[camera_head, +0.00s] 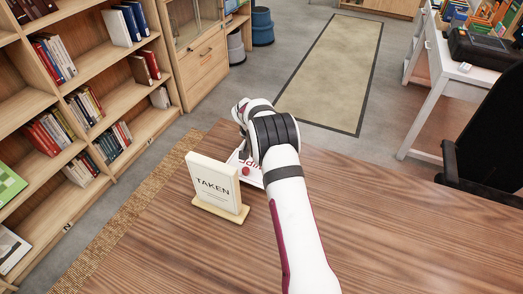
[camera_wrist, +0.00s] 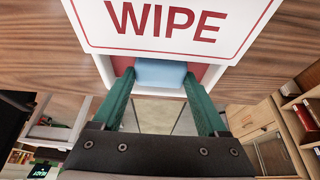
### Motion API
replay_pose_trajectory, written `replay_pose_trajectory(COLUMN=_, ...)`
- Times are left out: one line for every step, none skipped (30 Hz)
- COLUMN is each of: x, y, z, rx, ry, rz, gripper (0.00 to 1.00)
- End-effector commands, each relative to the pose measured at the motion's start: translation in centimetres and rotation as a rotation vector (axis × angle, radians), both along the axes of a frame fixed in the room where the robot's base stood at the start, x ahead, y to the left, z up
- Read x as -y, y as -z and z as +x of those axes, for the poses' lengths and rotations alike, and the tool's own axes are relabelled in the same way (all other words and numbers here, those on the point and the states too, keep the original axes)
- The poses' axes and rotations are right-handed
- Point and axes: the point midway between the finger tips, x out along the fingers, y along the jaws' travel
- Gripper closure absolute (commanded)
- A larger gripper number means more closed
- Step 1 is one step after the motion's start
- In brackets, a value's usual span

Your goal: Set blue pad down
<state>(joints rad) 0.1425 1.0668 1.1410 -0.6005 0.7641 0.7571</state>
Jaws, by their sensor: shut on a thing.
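The blue pad (camera_wrist: 161,73) shows between the green fingers of my gripper (camera_wrist: 159,78) in the wrist view. My gripper is shut on it. The pad is right at a white-edged holder with a red surface (camera_wrist: 208,73), below a white sign reading WIPE (camera_wrist: 180,25). I cannot tell whether the pad touches the red surface. In the head view my arm hides the pad and the fingers. Part of a white card with red lettering (camera_head: 242,160) shows beside my arm there.
A cream TAKEN sign (camera_head: 214,184) stands on the wooden table (camera_head: 190,258) just left of my arm. Bookshelves (camera_head: 105,75) are at the left. A white desk (camera_head: 437,60) and black chair (camera_head: 490,130) are at the right. The table's front right is clear.

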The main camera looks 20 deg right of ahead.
Motion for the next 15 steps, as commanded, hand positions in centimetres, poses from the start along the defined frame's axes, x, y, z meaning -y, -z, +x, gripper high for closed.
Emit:
replay_pose_trajectory(x=0.01, y=1.05, z=-0.06, rx=-0.002, ry=-0.001, rz=0.001, gripper=0.76)
replay_pose_trajectory(x=0.02, y=1.44, z=-0.05, rx=-0.002, ry=-0.001, rz=0.000, gripper=0.76)
replay_pose_trajectory(x=0.03, y=1.63, z=-0.05, rx=-0.001, ry=0.000, rz=0.001, gripper=0.76)
replay_pose_trajectory(x=0.03, y=1.60, z=-0.02, rx=0.000, ry=0.001, rz=0.000, gripper=0.76)
replay_pose_trajectory(x=0.04, y=1.56, z=-0.02, rx=0.000, ry=0.001, rz=0.000, gripper=0.76)
replay_pose_trajectory(x=0.05, y=1.54, z=-0.03, rx=0.000, ry=0.001, rz=0.000, gripper=0.76)
replay_pose_trajectory(x=0.04, y=1.53, z=-0.03, rx=0.000, ry=0.001, rz=0.000, gripper=0.76)
replay_pose_trajectory(x=0.05, y=1.53, z=-0.04, rx=0.000, ry=0.001, rz=0.000, gripper=0.76)
replay_pose_trajectory(x=0.04, y=1.59, z=-0.04, rx=0.000, ry=0.001, rz=0.000, gripper=0.76)
replay_pose_trajectory(x=0.05, y=1.68, z=-0.05, rx=0.000, ry=0.001, rz=0.000, gripper=0.76)
replay_pose_trajectory(x=0.06, y=1.76, z=-0.04, rx=0.000, ry=0.001, rz=0.000, gripper=0.76)
replay_pose_trajectory(x=0.06, y=1.76, z=-0.03, rx=0.000, ry=0.001, rz=0.000, gripper=0.19)
replay_pose_trajectory(x=0.06, y=1.74, z=-0.03, rx=0.000, ry=0.001, rz=0.000, gripper=0.13)
replay_pose_trajectory(x=0.06, y=1.74, z=-0.03, rx=0.000, ry=0.001, rz=0.000, gripper=0.08)
replay_pose_trajectory(x=0.06, y=1.74, z=-0.04, rx=0.000, ry=0.001, rz=0.000, gripper=0.01)
